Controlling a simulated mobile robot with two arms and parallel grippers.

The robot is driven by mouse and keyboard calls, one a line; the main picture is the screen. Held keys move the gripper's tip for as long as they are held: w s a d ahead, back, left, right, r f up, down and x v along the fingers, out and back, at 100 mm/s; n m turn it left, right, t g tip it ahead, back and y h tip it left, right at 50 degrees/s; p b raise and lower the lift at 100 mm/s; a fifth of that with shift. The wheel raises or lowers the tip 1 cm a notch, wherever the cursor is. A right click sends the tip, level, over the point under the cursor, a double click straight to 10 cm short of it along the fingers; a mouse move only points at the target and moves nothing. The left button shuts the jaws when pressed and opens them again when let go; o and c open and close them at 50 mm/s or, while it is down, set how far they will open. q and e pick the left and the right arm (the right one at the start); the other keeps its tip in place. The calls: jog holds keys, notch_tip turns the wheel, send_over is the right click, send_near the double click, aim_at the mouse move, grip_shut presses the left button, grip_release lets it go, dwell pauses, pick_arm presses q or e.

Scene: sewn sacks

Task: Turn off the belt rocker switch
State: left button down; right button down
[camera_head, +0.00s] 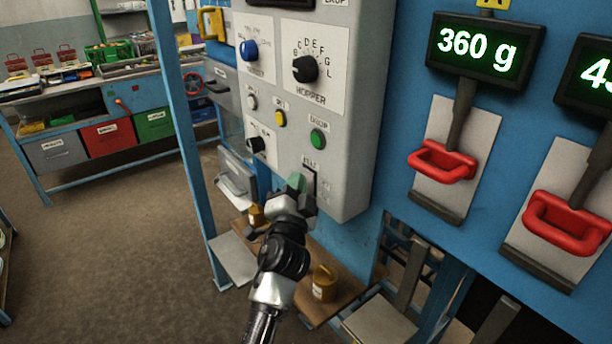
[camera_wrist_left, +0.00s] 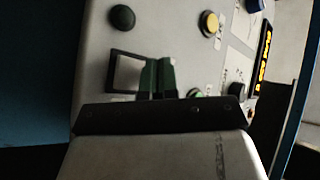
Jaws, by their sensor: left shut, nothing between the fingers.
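The belt rocker switch (camera_head: 313,178) is low on the front of the grey control panel, partly hidden behind my gripper in the head view. In the left wrist view it appears as a black square frame with a pale inside (camera_wrist_left: 127,73), and my fingers overlap its right side. Its label and rocker position are too small or covered to read. My left gripper (camera_head: 296,182) is shut and empty, its green fingertips (camera_wrist_left: 157,77) close together at the panel face. I cannot tell whether they touch the rocker. My right gripper is not in view.
The panel has a green button (camera_head: 318,138), a yellow button (camera_head: 281,118), a blue knob (camera_head: 249,50) and a black hopper dial (camera_head: 305,69). Red handles (camera_head: 442,162) hang at right under a 360 g display (camera_head: 478,47). A wooden shelf (camera_head: 337,284) lies below.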

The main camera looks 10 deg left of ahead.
pick_arm(q)
jog(key=shift+s+a, duration=0.1)
jog(key=shift+s+a+f, duration=0.1)
jog(key=shift+s+a, duration=0.3)
jog(key=shift+s, duration=0.2)
jog(key=s+a, duration=0.1)
jog(key=s+a+p, duration=0.1)
jog(key=s+a, duration=0.1)
jog(key=s, duration=0.1)
jog(key=shift+f+p, duration=0.3)
jog(key=shift+p, duration=0.05)
jog(key=shift+w, duration=0.1)
